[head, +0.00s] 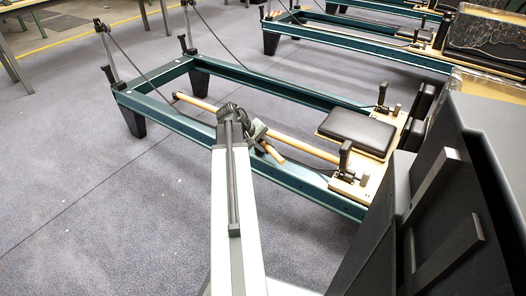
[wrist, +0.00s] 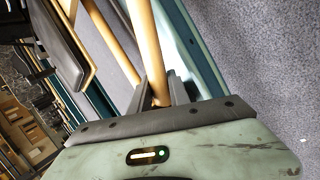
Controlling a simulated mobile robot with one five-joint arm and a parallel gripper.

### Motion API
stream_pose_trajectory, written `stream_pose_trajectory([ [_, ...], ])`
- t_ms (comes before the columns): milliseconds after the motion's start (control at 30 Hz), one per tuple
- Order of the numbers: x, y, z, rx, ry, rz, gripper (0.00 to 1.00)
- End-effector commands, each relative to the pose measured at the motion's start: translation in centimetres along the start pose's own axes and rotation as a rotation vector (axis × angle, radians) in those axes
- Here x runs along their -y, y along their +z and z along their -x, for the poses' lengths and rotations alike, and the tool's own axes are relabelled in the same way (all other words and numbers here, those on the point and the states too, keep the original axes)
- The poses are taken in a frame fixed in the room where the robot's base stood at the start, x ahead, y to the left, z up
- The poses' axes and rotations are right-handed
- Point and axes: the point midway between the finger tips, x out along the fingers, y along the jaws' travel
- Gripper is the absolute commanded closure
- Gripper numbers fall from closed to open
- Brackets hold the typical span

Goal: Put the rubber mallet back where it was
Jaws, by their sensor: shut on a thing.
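My gripper (head: 260,138) is over the near long rail of the teal reformer frame. It is shut on a wooden handle, taken as the rubber mallet's (head: 273,153), whose end sticks out below the jaws. In the wrist view the handle (wrist: 149,45) runs up from between my gripper's two dark fingers (wrist: 158,92). No mallet head can be made out in either view.
A long wooden pole (head: 306,147) lies slantwise along the reformer (head: 190,127), close by my gripper. The black padded carriage (head: 356,132) is at right with upright posts. A rope (head: 137,66) crosses the frame's left end. Grey carpet (head: 100,200) at left is clear.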

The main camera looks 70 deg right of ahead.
Motion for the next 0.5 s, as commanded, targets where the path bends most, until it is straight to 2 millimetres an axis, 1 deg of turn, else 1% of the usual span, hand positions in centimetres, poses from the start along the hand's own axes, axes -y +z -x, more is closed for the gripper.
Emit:
stream_pose_trajectory([
  [33, 0.8, -0.09, -1.09, 0.0, 0.001, 0.0, 1.0],
  [200, 0.81, -0.27, -0.48, -0.004, 0.001, 0.006, 1.0],
  [367, 1.1, -0.34, -0.71, -0.005, 0.001, 0.007, 1.0],
  [400, 1.09, -0.34, -0.67, -0.005, 0.001, 0.007, 0.72],
  [467, 1.06, -0.34, -0.6, -0.005, 0.001, 0.007, 0.56],
  [500, 1.05, -0.34, -0.6, -0.005, 0.001, 0.007, 0.56],
])
